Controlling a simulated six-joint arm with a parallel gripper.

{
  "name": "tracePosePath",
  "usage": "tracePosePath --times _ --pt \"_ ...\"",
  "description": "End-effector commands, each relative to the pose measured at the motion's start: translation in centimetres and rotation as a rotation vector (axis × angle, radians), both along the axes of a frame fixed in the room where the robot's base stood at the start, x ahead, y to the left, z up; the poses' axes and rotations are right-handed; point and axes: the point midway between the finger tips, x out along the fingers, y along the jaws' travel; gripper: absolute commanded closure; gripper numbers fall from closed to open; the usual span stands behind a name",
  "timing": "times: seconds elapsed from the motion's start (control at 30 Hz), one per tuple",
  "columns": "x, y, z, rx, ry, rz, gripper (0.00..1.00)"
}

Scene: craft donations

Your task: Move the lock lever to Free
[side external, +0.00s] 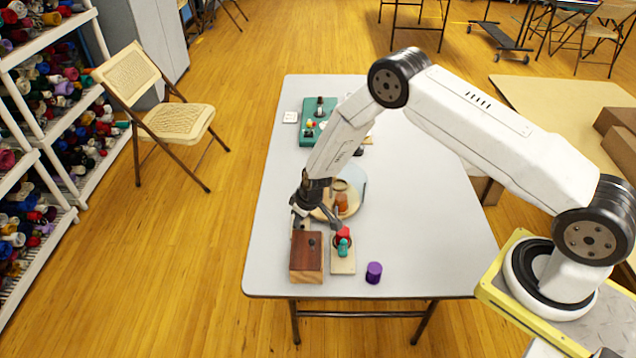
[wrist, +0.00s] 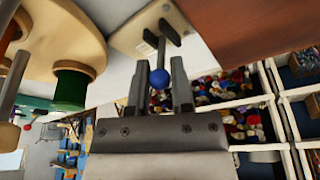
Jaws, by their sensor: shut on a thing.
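A lever with a dark shaft and a blue ball knob (wrist: 160,78) stands on a cream plate (wrist: 128,38) in the wrist view. My gripper (wrist: 158,80) has one finger on each side of the knob and is shut on the lever. No lock or Free marking is legible, so I cannot tell which position the lever is in. In the side external view my gripper (side external: 316,216) is low at the table's left part, just behind a brown wooden box (side external: 306,263); the lever is hidden there.
A cream board (side external: 342,265) with red and teal pieces stands right of the box, with a purple spool (side external: 374,272) beyond. A round wooden base with an orange spool (side external: 341,203) is close behind my gripper. A green board (side external: 313,135) lies farther back. The table's right side is clear.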

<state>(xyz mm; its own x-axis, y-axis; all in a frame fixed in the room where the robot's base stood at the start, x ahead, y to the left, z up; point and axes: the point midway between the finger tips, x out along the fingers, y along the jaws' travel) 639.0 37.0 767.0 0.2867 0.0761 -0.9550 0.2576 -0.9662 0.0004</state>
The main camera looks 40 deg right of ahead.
Motion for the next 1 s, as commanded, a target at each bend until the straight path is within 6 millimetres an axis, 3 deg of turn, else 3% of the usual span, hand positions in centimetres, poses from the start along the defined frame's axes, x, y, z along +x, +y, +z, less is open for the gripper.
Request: tracePosePath --times 1.0 --pt "1.1 1.7 -0.2 0.002 0.006 0.007 1.00"
